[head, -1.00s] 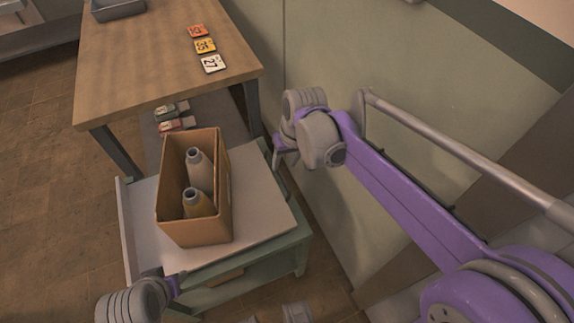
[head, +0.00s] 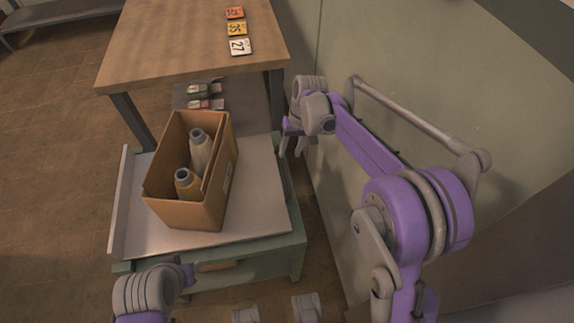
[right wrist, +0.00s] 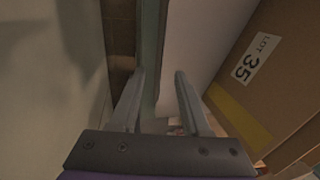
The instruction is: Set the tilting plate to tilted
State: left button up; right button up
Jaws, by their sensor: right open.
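The tilting plate (head: 265,205) is a pale grey sheet with a raised lip on its left, on top of a green stand (head: 290,250). I cannot tell its exact angle. An open cardboard box (head: 190,213) with two bottles stands on it. My right gripper (head: 291,146) is at the plate's right edge, near the wall. In the right wrist view its open fingers (right wrist: 158,95) point along the edge of the plate (right wrist: 198,45), with nothing gripped. My left gripper (head: 188,273) is by the front left of the stand; its fingers are not clear.
The wall (head: 400,80) is close on the right. Open floor (head: 50,160) lies left.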

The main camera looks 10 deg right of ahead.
aim_at(285, 169)
jog(key=f, duration=0.2)
jog(key=a+f, duration=0.1)
jog(key=f, duration=0.2)
jog(key=f+b, duration=0.1)
jog(key=f, duration=0.2)
jog(key=shift+a, duration=0.25)
jog(key=shift+r, duration=0.1)
jog(key=shift+c, duration=0.2)
grip_shut()
jog(key=shift+r, duration=0.1)
dwell(0.6)
